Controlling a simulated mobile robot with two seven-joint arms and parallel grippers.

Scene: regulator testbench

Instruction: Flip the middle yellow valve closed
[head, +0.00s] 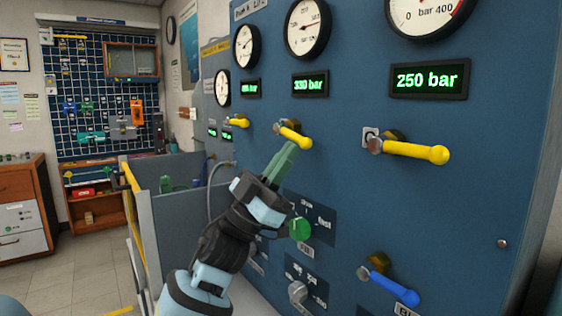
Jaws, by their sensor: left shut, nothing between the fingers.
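Three yellow valve handles stand out from the blue panel (350,185) in a row. The middle yellow valve (294,136) sits under the 330 bar display, its handle pointing right and a little down. The right yellow valve (415,151) is under the 250 bar display, and the left yellow valve (238,123) is farther along. My left gripper (291,147) is shut and empty, its green fingers pointing up, with the tips just below the middle valve's handle. I cannot tell whether they touch it. My right gripper is not in view.
A green knob (299,228) is close to my left wrist. A blue valve handle (388,284) is at the lower right of the panel. A grey knob (298,292) is below. Round gauges (308,27) are above the valves. Floor is open at left.

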